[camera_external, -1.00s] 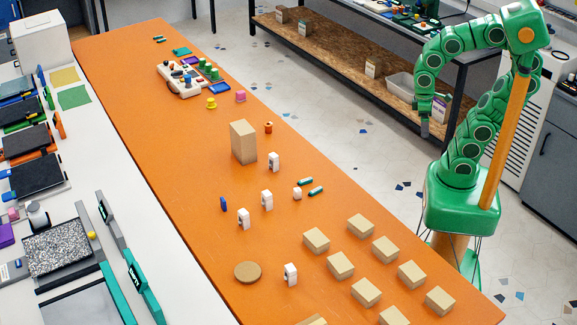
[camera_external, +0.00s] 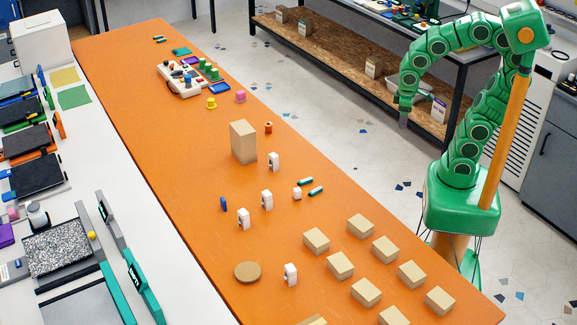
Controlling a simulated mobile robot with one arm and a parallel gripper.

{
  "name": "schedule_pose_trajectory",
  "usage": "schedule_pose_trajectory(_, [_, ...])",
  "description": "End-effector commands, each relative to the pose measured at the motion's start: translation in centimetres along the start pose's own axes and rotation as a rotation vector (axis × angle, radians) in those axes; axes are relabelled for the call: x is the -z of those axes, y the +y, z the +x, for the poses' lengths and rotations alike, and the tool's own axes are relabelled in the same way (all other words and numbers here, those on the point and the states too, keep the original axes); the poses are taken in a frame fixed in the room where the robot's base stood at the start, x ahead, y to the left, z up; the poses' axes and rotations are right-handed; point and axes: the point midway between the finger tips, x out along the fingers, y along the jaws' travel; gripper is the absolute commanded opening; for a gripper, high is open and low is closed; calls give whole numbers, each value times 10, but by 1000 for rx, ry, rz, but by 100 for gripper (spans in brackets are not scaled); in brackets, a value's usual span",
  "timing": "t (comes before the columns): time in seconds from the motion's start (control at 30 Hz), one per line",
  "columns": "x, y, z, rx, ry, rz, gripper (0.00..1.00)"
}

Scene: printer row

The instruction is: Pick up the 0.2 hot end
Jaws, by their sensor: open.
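Several small white upright pieces with dark marks stand on the orange table (camera_external: 215,262). They are one near the tall tan block (camera_external: 273,161), one nearer the middle (camera_external: 266,199), one to its left (camera_external: 243,218) and one near the front (camera_external: 290,273). They may be hot ends, but their labels are too small to read, so I cannot tell which is the 0.2. My gripper (camera_external: 403,120) hangs at the end of my green arm, beyond the table's right edge. It is open and apart from all the pieces.
A tall tan block (camera_external: 243,142) stands mid-table. Several low tan blocks (camera_external: 340,264) fill the front right. A round cork disc (camera_external: 247,271), teal cylinders (camera_external: 316,190) and an orange spool (camera_external: 268,127) lie around. The table's middle left is mostly clear.

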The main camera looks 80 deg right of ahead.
Motion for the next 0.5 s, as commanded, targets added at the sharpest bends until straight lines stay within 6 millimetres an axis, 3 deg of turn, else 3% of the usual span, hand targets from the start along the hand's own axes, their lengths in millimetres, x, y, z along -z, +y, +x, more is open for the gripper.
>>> schedule_pose_trajectory(0.2, [83,43,8,-107,153,14,68])
schedule_pose_trajectory(0.5, [191,93,12,-225,373,-16,68])
